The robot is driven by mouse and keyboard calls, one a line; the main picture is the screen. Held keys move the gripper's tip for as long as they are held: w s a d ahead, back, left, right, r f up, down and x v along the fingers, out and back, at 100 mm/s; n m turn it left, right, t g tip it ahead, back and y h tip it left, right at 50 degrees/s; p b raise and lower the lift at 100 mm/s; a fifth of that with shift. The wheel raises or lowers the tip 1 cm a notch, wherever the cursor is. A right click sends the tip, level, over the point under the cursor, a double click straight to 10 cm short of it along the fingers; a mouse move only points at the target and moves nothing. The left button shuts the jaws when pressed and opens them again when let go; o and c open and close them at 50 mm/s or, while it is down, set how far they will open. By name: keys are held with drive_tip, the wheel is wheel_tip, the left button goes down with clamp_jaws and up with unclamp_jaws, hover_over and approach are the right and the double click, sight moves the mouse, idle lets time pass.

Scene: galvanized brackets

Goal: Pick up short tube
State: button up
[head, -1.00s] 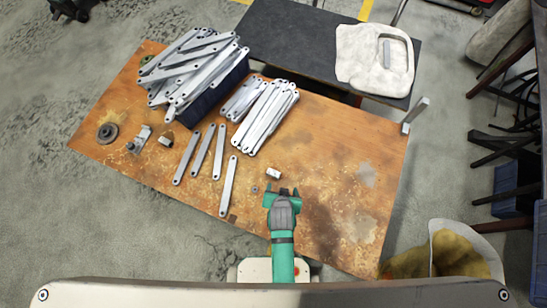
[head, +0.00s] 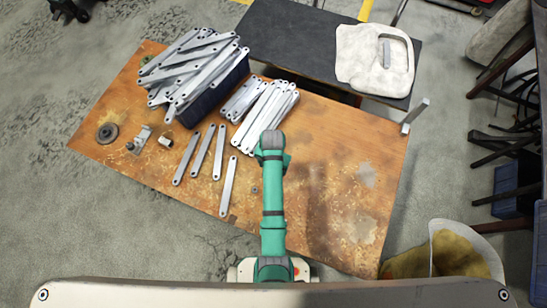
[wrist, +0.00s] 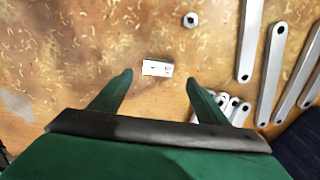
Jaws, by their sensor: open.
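The short tube (wrist: 157,68) is a small pale metal piece lying on the worn wooden table top (wrist: 60,45). In the wrist view it lies just ahead of and between the two green fingertips of my gripper (wrist: 158,79). The gripper is open and empty, with its fingers on either side of the tube's line and apart from it. In the head view my arm hides the tube and the fingers.
Several loose flat brackets (head: 228,187) lie left of my arm. A bracket bundle (head: 266,116) lies just beyond it. A dark blue bin (head: 213,98) heaped with brackets stands at the back left. A small nut (wrist: 190,20) lies near the tube.

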drive_tip(key=shift+d+f, duration=0.15)
drive_tip(key=shift+f, duration=3.45)
drive_tip(key=c, duration=1.2)
